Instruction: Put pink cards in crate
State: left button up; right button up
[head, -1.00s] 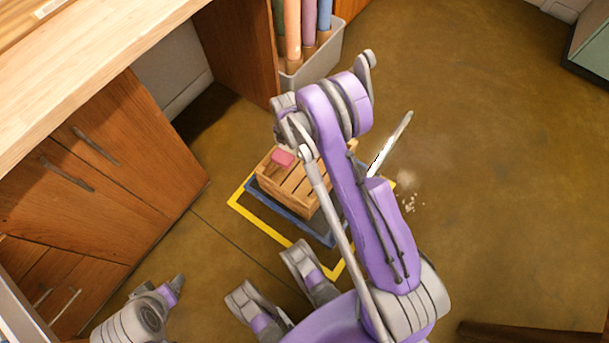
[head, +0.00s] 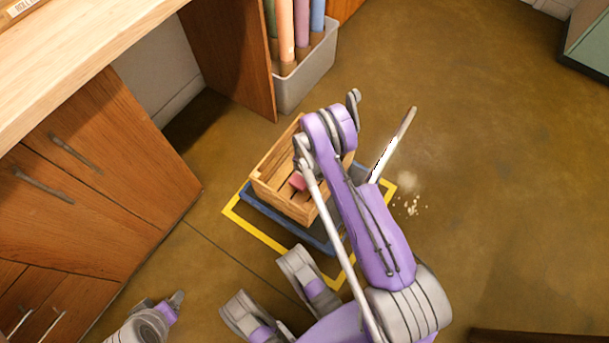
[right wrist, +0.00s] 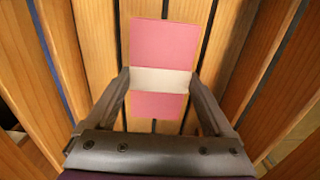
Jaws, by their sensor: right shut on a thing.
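The wooden slatted crate (head: 276,203) stands on the floor within a yellow outline. The pink cards (head: 298,181) show inside it in the head view, partly covered by my right arm. In the right wrist view the pink cards (right wrist: 163,45), with a pale band across them, sit between the fingers of my right gripper (right wrist: 159,82), which is shut on them. Crate slats (right wrist: 66,60) surround them there. Whether the cards touch the crate's bottom I cannot tell. The end of my left arm (head: 165,305) shows at the lower left; its finger state is unclear.
A blue mat edge (head: 252,203) shows under the crate. A grey bin (head: 308,82) with coloured rolls stands behind it. Wooden cabinets (head: 80,180) and a worktop (head: 95,50) fill the left.

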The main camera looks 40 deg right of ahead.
notch_tip(320, 180, down, 2)
jog(key=shift+f, duration=0.1)
jog(key=o, duration=1.3)
